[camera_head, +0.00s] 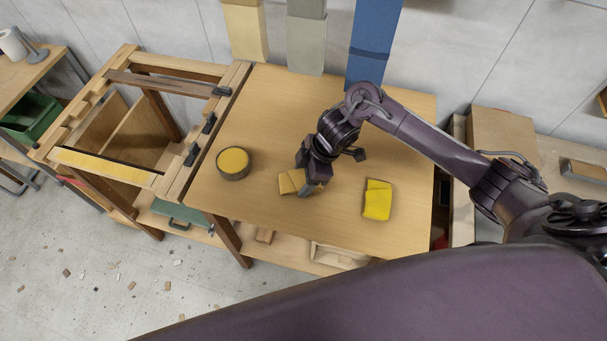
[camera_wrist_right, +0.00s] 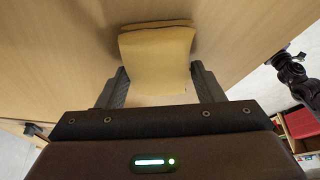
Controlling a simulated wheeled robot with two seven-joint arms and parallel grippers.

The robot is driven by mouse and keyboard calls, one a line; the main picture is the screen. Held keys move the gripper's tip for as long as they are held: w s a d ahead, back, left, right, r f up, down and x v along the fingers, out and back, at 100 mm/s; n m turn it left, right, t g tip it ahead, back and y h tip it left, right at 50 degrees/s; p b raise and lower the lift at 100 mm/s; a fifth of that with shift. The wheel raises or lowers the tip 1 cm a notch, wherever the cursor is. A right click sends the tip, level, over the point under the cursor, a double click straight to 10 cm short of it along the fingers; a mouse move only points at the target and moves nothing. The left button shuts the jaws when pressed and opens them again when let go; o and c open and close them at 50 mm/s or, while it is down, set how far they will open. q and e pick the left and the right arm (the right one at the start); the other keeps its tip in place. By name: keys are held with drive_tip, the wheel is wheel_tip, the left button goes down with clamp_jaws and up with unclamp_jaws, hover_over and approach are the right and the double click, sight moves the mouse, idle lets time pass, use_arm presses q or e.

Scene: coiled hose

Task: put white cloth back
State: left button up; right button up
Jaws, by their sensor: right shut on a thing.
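My right gripper (camera_head: 306,187) is low over the wooden table and shut on a folded tan cloth (camera_head: 288,182). In the right wrist view the tan cloth (camera_wrist_right: 157,55) sits between the two dark fingers of the right gripper (camera_wrist_right: 159,75) and sticks out ahead of them. It lies at or just above the tabletop; I cannot tell whether it touches. A folded yellow cloth (camera_head: 377,201) lies apart on the table to the right. I see no clearly white cloth. My left gripper is not in view.
A round tin with a yellow top (camera_head: 233,163) stands left of the gripper on the wooden table (camera_head: 270,110). Black clamps (camera_head: 192,153) line the left edge. The table's front middle is clear.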

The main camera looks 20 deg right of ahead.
drive_tip(key=shift+f, duration=0.15)
drive_tip(key=o, duration=0.9)
drive_tip(key=shift+r, duration=0.3)
drive_tip(key=v, duration=1.1)
drive_tip(key=shift+d+r, duration=0.2)
drive_tip(key=shift+r, duration=0.15)
